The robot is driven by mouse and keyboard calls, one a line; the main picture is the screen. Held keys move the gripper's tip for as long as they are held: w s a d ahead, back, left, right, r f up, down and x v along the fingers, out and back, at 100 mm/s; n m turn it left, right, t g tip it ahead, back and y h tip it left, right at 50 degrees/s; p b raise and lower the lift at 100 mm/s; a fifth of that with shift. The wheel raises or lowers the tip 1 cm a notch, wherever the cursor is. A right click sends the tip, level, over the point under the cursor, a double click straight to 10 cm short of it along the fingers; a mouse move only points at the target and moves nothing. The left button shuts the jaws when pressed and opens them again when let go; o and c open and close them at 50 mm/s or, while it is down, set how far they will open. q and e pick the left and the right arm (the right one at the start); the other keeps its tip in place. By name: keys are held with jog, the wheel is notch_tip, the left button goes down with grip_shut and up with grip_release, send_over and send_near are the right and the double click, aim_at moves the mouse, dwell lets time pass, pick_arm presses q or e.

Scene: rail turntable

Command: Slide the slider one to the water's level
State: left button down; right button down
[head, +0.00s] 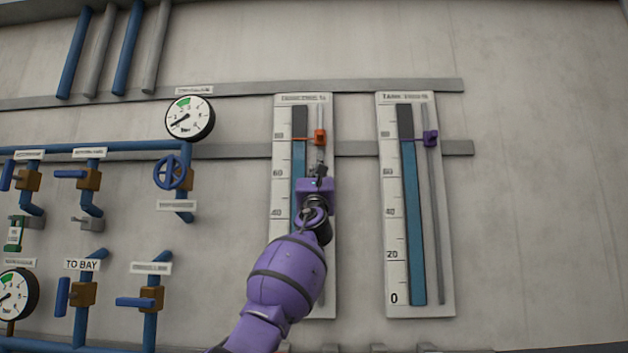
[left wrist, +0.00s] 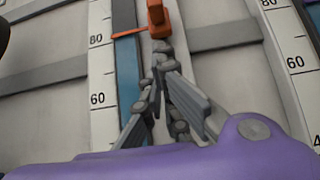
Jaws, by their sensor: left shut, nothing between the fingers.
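The left gauge board (head: 282,230) has a water column (head: 299,160), blue below and dark above. Its orange slider (head: 320,136) sits on a vertical rail to the right of the column. The slider's pointer (left wrist: 130,34) crosses the column near the 80 mark, at about the top of the blue. My left gripper (head: 320,170) is shut and empty, pointing up along the rail just below the slider. My right gripper is not in view.
A second gauge board (head: 390,240) with a purple slider (head: 431,138) hangs to the right, its pointer near the top of its water. Pipes, valves and dials (head: 189,118) fill the wall at left. The wall at far right is bare.

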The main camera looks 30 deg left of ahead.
pick_arm(q)
jog(key=p+v, duration=0.1)
jog(key=v, duration=0.6)
jog(key=shift+d, duration=0.25)
